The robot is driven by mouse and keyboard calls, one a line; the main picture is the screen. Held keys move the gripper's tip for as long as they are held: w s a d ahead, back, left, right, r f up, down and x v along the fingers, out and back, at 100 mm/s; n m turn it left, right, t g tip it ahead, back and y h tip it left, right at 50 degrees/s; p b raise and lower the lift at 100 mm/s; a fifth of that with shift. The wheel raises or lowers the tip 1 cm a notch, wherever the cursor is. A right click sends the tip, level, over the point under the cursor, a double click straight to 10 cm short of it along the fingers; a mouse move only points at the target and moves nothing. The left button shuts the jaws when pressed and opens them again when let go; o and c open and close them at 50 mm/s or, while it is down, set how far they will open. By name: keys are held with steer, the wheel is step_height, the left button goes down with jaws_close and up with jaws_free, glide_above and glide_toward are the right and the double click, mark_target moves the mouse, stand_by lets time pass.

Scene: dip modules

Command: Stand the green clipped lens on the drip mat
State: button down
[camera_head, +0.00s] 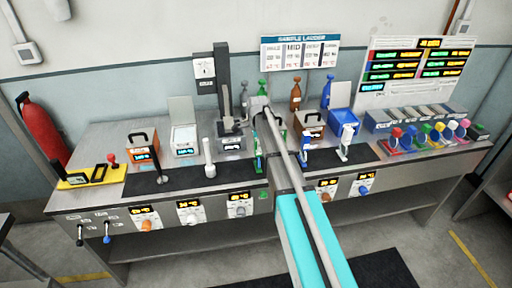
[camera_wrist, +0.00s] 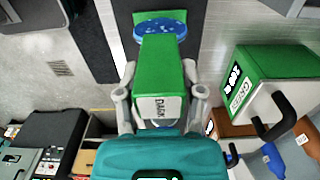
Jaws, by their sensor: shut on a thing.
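My gripper (camera_wrist: 159,98) is shut on the green clipped lens (camera_wrist: 162,68), its fingers on either side of the green clip. A label on it reads "DARK". A round blue part and a flat green piece show at its far end. In the head view, a green and blue piece (camera_head: 258,150) hangs below my gripper, mostly hidden by my arm. I cannot tell which is the drip mat, or whether the lens touches a surface.
A white post (camera_head: 209,158) and a dark stand (camera_head: 161,166) are on the left mat.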

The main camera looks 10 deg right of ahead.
steer(key=shift+f, duration=0.15)
steer(key=shift+c, duration=1.1)
jaws_free()
steer(key=shift+r, duration=0.25)
step_height(320, 180, up, 12)
steer(key=p, duration=1.2)
